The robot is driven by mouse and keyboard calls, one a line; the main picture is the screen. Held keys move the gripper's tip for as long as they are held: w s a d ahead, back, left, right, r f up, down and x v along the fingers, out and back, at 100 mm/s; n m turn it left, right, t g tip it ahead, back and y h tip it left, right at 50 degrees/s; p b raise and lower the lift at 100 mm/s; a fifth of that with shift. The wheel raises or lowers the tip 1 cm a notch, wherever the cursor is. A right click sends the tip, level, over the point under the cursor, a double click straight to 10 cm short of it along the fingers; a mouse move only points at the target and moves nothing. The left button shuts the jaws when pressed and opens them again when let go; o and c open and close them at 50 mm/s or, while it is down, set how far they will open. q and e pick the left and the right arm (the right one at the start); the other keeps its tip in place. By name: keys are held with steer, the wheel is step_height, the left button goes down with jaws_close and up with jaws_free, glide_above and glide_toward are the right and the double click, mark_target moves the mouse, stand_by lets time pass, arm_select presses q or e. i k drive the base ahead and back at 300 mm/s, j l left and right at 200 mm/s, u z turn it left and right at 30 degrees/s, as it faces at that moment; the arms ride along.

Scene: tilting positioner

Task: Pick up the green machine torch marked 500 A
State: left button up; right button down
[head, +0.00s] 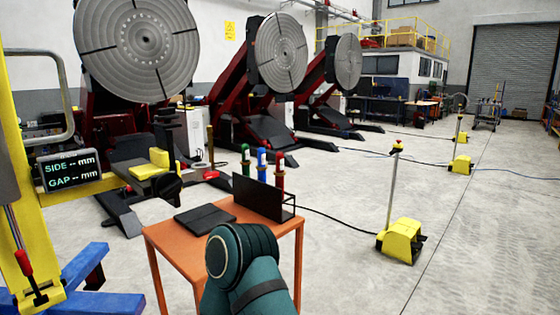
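A green torch (245,154) stands upright behind a dark panel on the orange table. Only its upper part shows, and I cannot read any marking on it. Beside it to the right stand a blue torch (262,159) and a red torch (280,178), also upright. The dark rack (264,198) hides their lower parts. Neither of my grippers is in view. A teal link of my arm covers the table's near edge at the bottom middle.
The orange table (178,245) also bears a flat black item (205,217). A yellow pedal unit (401,240) with a post stands to the right. A yellow frame with a display (70,171) is at left. Large tilting positioners (140,45) stand behind. Floor at right is mostly clear.

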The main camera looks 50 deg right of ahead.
mark_target(246, 162)
steer(key=i+l, duration=0.1)
steer(key=l, duration=1.05)
steer(key=i+l, duration=0.15)
steer(key=l, duration=0.45)
steer(key=i+l, duration=0.1)
steer(key=l, duration=0.5)
steer(key=i+l, duration=0.1)
steer(key=l, duration=0.5)
steer(key=i+l, duration=0.15)
steer(key=l, duration=0.2)
steer(key=i+l, duration=0.15)
steer(key=l, duration=0.25)
steer(key=i+l, duration=0.1)
steer(key=l, duration=0.25)
steer(key=i+l, duration=0.15)
steer(key=l, duration=0.25)
steer(key=i, duration=0.2)
